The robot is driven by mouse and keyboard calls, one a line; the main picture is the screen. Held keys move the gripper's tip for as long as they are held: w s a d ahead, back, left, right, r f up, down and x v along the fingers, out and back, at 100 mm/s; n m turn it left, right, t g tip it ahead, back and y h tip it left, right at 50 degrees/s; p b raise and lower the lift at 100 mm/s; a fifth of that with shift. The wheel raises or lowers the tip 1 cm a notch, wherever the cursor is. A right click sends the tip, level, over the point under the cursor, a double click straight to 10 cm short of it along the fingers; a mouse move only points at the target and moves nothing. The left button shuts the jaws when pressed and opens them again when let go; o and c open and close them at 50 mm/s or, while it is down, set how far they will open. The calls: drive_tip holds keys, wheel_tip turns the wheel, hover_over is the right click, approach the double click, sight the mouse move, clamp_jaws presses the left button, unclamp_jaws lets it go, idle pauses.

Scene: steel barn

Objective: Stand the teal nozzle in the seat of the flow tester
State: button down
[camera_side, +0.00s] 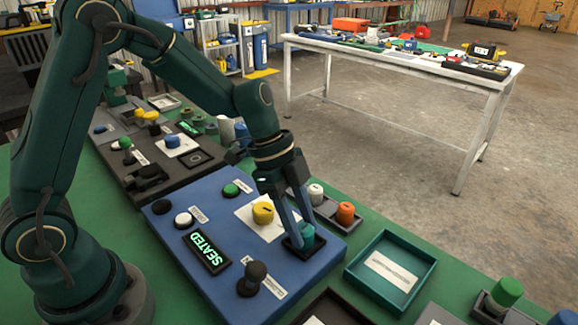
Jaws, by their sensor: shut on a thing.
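The flow tester (215,279) is a blue panel on the green bench, and its lit display (206,253) reads "SEATED". The teal nozzle (307,235) stands roughly upright at the dark square seat (290,246) near the tester's right edge. My gripper (302,233) points down, shut on the teal nozzle, with its fingers on either side. The fingers hide part of the nozzle and seat, and its lower end appears to be inside the seat.
A dark rack holding a white nozzle (315,194) and an orange nozzle (345,213) stands close behind my gripper. A teal tray (352,271) lies to the right.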

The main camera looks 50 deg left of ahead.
drive_tip(key=shift+c, duration=2.4)
unclamp_jaws()
drive_tip(key=shift+f, duration=0.1)
drive_tip(key=w+v, duration=0.1)
drive_tip(key=v, duration=1)
drive_tip(key=s+a+n+t+y, duration=0.4)
drive_tip(key=s+n, duration=1)
drive_tip(key=n, duration=0.1)
drive_tip(key=shift+s+r+t, duration=0.3)
